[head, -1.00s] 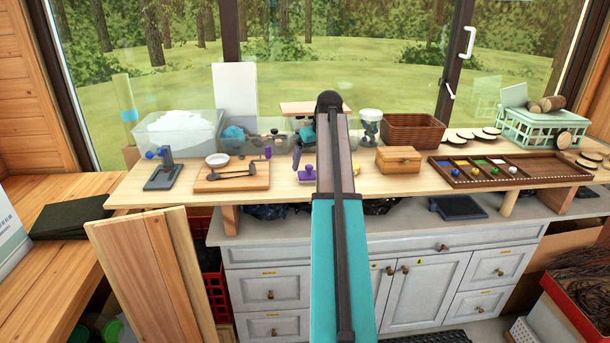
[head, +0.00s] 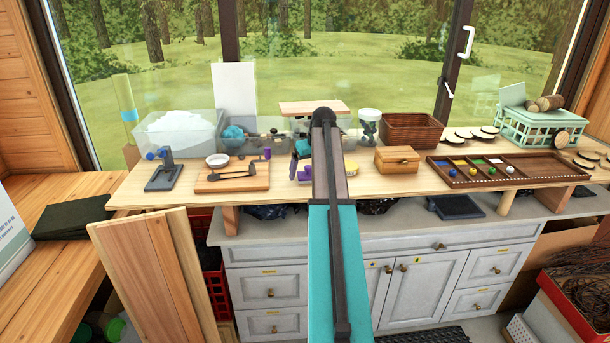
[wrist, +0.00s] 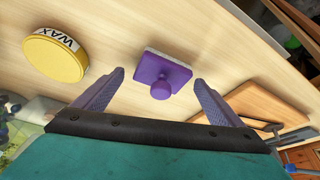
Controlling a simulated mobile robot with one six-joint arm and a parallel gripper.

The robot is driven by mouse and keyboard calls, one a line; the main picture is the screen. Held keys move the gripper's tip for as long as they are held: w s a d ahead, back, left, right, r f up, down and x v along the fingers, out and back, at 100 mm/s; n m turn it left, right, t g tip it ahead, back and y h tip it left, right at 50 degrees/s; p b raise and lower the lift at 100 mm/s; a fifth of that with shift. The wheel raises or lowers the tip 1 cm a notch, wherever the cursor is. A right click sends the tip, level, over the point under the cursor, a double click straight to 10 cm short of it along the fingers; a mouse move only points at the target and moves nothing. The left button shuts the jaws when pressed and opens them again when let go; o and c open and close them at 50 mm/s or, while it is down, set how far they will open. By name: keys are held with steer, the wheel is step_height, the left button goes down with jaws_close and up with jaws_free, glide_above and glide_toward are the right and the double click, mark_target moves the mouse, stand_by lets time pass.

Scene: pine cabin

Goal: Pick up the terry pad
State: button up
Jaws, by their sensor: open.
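The terry pad is a purple square block with a round knob and a pale underside. In the wrist view the terry pad (wrist: 162,70) lies on the pale wooden bench top, knob toward me. My gripper (wrist: 158,80) is open, with one purple finger to each side of the knob and nothing held. The fingers look short of the pad and not touching it. In the head view the pad (head: 305,176) is partly hidden beside my arm, and one finger of my gripper (head: 297,166) shows just left of it.
A yellow wax tin (wrist: 54,55) lies left of the pad in the wrist view. A wooden board (head: 232,183) with tools is left of the pad in the head view. A small wooden box (head: 398,160) and a divided tray (head: 520,168) stand to the right.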

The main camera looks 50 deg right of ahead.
mark_target(308, 167)
stand_by(0.3)
steer(key=c, duration=1.2)
steer(key=shift+r, duration=0.15)
steer(key=shift+r+b, duration=0.9)
steer(key=shift+r, duration=0.75)
steer(key=shift+s+a, duration=0.5)
steer(key=shift+s, duration=0.15)
steer(key=s+a+r+b, duration=0.1)
steer(key=s+a+b, duration=0.2)
steer(key=s+a, duration=0.5)
steer(key=s, duration=0.3)
steer(key=shift+s+a+r+b, duration=0.15)
steer(key=shift+s+a+b, duration=0.1)
steer(key=shift+a+b, duration=0.1)
